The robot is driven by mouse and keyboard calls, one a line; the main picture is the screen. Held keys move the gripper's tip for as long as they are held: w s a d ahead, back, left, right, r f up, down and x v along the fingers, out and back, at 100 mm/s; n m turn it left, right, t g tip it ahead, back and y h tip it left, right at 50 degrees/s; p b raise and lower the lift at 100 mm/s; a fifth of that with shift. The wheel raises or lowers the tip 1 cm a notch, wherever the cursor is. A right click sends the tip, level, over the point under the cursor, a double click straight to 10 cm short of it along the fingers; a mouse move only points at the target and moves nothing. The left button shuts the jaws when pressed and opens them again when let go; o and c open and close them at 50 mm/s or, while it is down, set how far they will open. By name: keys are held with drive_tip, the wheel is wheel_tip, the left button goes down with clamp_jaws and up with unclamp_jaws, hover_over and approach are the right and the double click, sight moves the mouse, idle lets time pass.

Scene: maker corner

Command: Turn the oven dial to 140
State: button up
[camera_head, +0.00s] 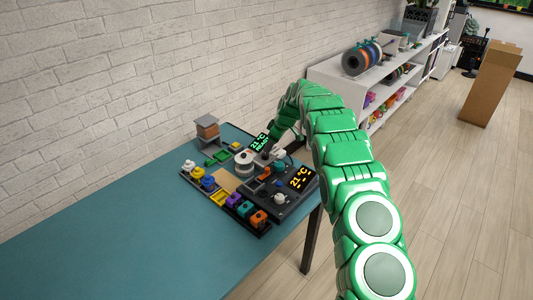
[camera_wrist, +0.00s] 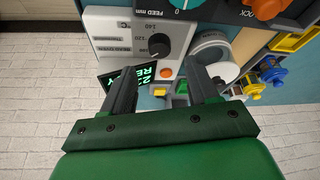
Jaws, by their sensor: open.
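In the wrist view a dark round dial (camera_wrist: 158,45) sits on a pale panel (camera_wrist: 110,27) with a printed scale; the small numbers and its exact setting are hard to read. My gripper (camera_wrist: 165,70) is open, its two dark fingers apart and pointing toward the panel. The dial shows just beyond the fingertips, with nothing visibly held. A dark display with green text (camera_wrist: 133,79) is partly hidden behind the left finger. In the head view this green display (camera_head: 260,142) reads 21 °C. My gripper (camera_head: 270,151) is low over the device, largely hidden by my arm.
The devices stand on a teal table (camera_head: 130,215) against a white brick wall. An amber display (camera_head: 301,179) also reads 21 °C. A tray (camera_head: 228,205) of coloured parts lies in front. The table's left side is clear. Shelves (camera_head: 400,65) stand behind.

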sight(265, 154)
drive_tip(key=shift+x, duration=3.1)
drive_tip(key=shift+s, duration=0.1)
drive_tip(key=c, duration=1)
